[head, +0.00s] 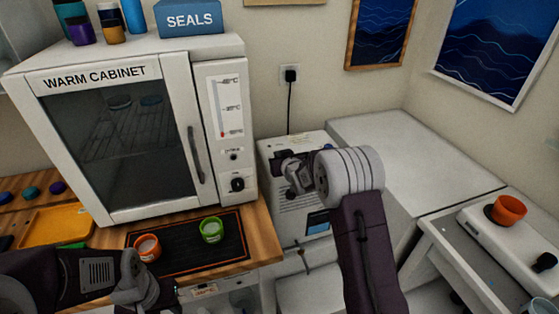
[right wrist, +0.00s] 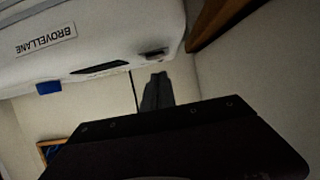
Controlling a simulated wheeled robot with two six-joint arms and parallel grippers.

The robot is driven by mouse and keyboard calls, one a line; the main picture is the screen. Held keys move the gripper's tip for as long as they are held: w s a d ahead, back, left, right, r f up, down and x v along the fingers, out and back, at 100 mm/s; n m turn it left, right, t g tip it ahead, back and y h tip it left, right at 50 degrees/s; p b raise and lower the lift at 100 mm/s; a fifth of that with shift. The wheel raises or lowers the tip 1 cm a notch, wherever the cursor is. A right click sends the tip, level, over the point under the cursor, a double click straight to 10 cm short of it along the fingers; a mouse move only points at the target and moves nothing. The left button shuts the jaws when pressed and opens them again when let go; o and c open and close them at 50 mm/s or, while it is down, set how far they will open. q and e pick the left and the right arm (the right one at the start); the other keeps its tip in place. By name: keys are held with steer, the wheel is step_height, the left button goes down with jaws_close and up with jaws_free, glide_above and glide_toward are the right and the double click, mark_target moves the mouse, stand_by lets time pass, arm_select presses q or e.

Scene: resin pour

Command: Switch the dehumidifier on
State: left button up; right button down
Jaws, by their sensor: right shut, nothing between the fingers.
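The dehumidifier (head: 285,222) is a white box with a small blue display, standing between the warm cabinet and a low white unit. My right gripper (head: 287,172) is in front of its upper part, shut and empty, and with the wrist hides much of its top and front. In the right wrist view the white body of the dehumidifier (right wrist: 110,25) appears upside down with a BROVELLANE label, and the shut dark fingers (right wrist: 155,92) point toward it. I cannot tell whether they touch it. My left gripper (head: 145,290) is low at the left, its jaws unclear.
The warm cabinet (head: 118,140) stands on the wooden bench to the left. An orange cup (head: 147,248) and a green cup (head: 211,230) are on the dark mat (head: 190,262). A plugged cord (head: 290,95) runs down the wall. Another orange cup (head: 508,210) stands at the right.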

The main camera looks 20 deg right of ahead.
steer(key=shift+s+f, duration=0.1)
steer(key=shift+f, duration=0.7)
steer(key=shift+s+f+b, duration=0.15)
steer(key=shift+f+b, duration=0.25)
steer(key=shift+b, duration=0.15)
steer(key=shift+r+p, duration=0.65)
steer(key=shift+r, duration=0.25)
